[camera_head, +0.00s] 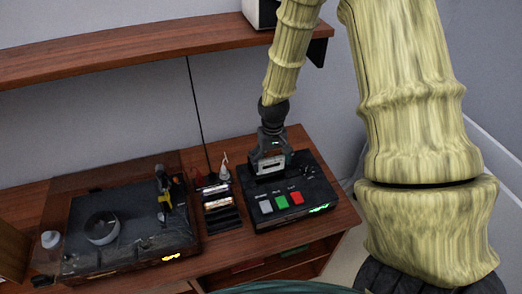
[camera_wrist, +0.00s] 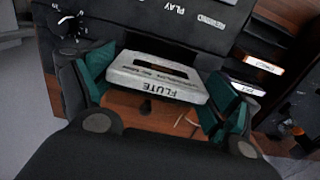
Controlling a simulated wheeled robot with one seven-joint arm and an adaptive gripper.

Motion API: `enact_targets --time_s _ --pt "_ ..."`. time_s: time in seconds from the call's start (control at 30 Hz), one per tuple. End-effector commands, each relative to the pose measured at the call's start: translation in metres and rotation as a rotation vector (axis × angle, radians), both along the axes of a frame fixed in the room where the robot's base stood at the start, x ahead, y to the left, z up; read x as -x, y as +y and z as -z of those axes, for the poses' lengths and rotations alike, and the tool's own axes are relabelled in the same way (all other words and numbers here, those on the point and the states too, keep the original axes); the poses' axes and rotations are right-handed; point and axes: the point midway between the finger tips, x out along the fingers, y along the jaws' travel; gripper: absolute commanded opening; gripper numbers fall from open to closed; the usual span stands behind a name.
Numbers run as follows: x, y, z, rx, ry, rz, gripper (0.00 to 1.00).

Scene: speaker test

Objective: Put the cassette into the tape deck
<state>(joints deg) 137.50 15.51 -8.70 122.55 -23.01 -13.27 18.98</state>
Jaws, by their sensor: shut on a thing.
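The cassette (camera_wrist: 155,78) is pale grey with a dark window and the word FLUTE, upside down in the wrist view. My gripper (camera_wrist: 157,95) is shut on it, with a teal finger pad at each side. In the head view my gripper (camera_head: 271,160) holds the cassette (camera_head: 269,165) at the back part of the black tape deck (camera_head: 257,193). The deck has grey, green and red buttons and a knob. The deck also shows behind the cassette in the wrist view (camera_wrist: 140,25). I cannot tell whether the cassette touches the slot, which is mostly hidden.
A rack (camera_head: 222,213) with several cassettes stands just left of the deck. Further left is a turntable (camera_head: 135,240) with a raised clear lid. A wooden shelf (camera_head: 130,43) runs along the wall above. The wooden desk top (camera_head: 345,214) ends right of the deck.

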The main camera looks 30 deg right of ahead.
Motion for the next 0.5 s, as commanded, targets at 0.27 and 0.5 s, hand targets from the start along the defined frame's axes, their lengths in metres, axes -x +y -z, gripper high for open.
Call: enact_targets --time_s 0.27,0.5 --pt "0.006 0.003 0.005 -0.001 -0.006 -0.004 0.65" --pt "-0.009 0.002 0.027 0.0 0.009 -0.002 0.65"
